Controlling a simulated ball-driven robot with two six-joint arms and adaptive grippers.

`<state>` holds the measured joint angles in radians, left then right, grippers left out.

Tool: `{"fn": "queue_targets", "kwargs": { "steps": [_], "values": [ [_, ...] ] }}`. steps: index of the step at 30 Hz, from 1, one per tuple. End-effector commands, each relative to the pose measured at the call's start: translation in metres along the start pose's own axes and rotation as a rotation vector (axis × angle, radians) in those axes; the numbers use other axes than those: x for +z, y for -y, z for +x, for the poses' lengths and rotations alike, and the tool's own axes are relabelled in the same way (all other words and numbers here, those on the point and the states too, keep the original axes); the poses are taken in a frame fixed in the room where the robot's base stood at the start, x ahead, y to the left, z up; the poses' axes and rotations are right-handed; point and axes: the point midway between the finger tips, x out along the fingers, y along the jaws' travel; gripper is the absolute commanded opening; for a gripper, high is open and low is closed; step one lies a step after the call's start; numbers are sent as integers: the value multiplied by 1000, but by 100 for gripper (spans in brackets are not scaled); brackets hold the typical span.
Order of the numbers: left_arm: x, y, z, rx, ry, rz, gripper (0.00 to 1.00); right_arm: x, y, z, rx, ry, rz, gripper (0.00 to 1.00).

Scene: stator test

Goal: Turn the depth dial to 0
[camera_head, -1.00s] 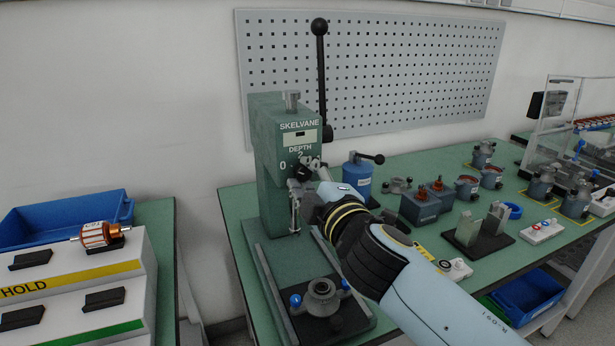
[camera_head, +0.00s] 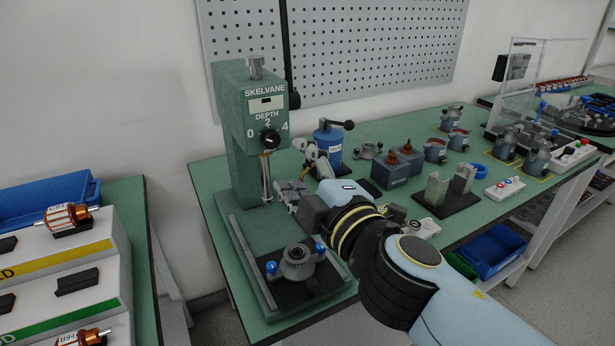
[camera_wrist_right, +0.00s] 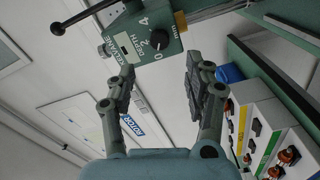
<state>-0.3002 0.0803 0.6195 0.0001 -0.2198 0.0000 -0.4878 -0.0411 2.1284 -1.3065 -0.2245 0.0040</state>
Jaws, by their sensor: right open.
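The depth dial (camera_head: 270,137) is a black round knob on the front of the green SKELVANE press (camera_head: 238,150), with 0 at its left, 2 above and 4 at its right. Its pointer is too small to read surely. The dial (camera_wrist_right: 159,40) also shows in the right wrist view, beyond the fingers. My right gripper (camera_head: 303,172) is open and empty, below and right of the dial, apart from it. Its two fingers (camera_wrist_right: 148,62) stand spread in the right wrist view, with the dial seen between them. My left gripper is not in view.
A press lever (camera_head: 290,60) rises behind the press head. A fixture with blue knobs (camera_head: 297,262) sits on the press base. A stepped rack (camera_head: 70,262) is at left.

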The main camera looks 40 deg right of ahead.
Motion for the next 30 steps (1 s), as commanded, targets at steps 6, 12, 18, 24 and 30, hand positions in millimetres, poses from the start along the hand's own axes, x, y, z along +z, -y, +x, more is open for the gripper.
{"fn": "queue_targets", "kwargs": {
  "steps": [6, 12, 18, 24, 30],
  "values": [
    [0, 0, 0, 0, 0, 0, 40, 0, 0, -26, 0, 1, 0, 52],
    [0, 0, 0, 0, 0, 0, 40, 0, 0, -32, 0, -1, 0, 52],
    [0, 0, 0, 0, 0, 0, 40, 0, 0, -32, 0, -1, 0, 52],
    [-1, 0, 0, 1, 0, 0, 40, 0, 0, -32, 0, -1, 1, 52],
    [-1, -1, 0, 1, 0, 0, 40, 9, -6, -31, 10, 42, 43, 52]
  ]
}}
